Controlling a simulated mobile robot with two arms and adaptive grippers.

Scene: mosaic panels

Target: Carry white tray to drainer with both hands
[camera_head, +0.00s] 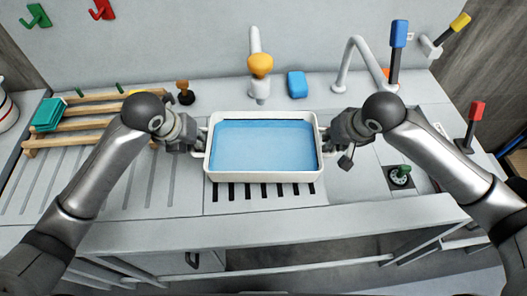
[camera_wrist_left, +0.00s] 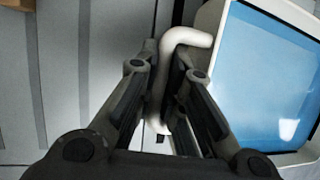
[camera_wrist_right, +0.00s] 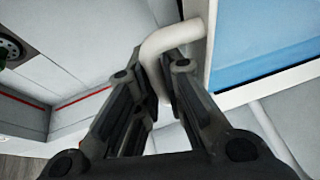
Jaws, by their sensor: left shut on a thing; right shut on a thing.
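The white tray (camera_head: 265,177) has a blue inside and a handle at each end. In the head view it is level over the middle of the counter, above a row of dark slots. My left gripper (camera_head: 198,140) is shut on the tray's left handle, which shows between the fingers in the left wrist view (camera_wrist_left: 178,70). My right gripper (camera_head: 330,139) is shut on the right handle, seen in the right wrist view (camera_wrist_right: 160,65). Whether the tray touches the counter is hard to tell. The drainer, seemingly the grooved surface (camera_head: 140,190), lies left of the tray.
A wooden rack (camera_head: 75,125) with teal pieces (camera_head: 48,114) stands at the back left. A tap (camera_head: 350,60), an orange-topped white post (camera_head: 260,68) and a blue block (camera_head: 297,84) are behind the tray. A green-knobbed thing (camera_head: 401,174) is at the right.

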